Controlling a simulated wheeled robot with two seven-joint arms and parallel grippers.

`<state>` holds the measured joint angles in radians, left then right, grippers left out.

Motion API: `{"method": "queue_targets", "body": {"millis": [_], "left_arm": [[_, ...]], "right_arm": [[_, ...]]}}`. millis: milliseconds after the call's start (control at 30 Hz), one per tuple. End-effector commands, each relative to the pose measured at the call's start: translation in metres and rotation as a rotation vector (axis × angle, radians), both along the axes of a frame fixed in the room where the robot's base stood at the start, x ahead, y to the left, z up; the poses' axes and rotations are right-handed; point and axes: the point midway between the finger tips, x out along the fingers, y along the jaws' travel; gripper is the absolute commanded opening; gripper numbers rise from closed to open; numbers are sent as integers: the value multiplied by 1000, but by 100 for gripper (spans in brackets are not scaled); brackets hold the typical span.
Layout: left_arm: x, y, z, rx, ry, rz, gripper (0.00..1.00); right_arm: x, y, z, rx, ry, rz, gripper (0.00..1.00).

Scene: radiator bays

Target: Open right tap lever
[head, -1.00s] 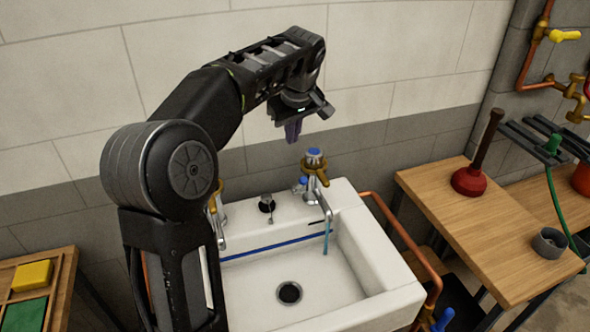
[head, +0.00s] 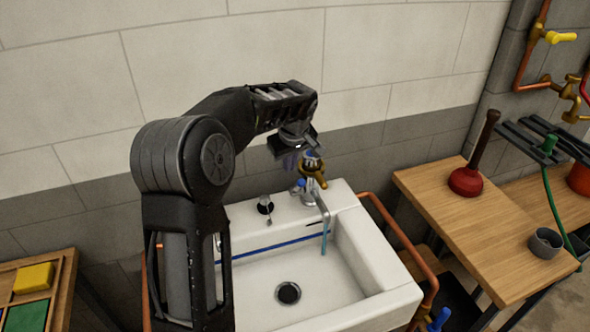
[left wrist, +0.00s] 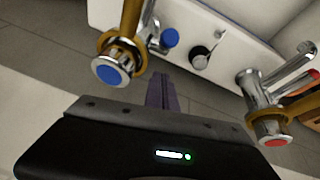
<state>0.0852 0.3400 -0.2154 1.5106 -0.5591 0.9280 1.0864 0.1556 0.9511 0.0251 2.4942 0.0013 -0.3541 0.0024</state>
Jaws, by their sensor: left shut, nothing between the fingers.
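The right tap has a blue cap and a brass lever (head: 318,178) and stands at the back right of the white sink (head: 385,262). In the left wrist view its brass lever (left wrist: 131,18) points up from the blue-capped body. My left gripper (head: 291,162) is shut and empty, just left of the tap top in the head view. In the left wrist view its purple fingers (left wrist: 161,94) are beside the blue cap, apparently apart from it. The red-capped left tap (left wrist: 266,128) shows in the wrist view; my arm mostly hides it in the head view. My right gripper is not seen.
A small black-topped fitting (head: 265,206) stands on the sink's back ledge between the taps. The wall is close behind. A copper pipe (head: 402,250) runs right of the sink, beside a wooden bench (head: 470,225) with a red plunger (head: 467,181).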

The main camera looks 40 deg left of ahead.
Motion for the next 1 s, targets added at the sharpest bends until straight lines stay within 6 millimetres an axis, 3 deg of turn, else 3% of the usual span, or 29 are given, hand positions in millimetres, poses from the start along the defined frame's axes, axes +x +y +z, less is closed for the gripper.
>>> {"method": "queue_targets", "body": {"millis": [200, 633, 1000], "left_arm": [[-7, -21, -11, -1, -3, -4, 0], [-8, -25, -15, 0, -3, -3, 0], [-19, -42, -29, 0, -4, -3, 0]], "right_arm": [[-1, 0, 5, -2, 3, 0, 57], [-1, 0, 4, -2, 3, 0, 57], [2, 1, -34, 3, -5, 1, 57]]}}
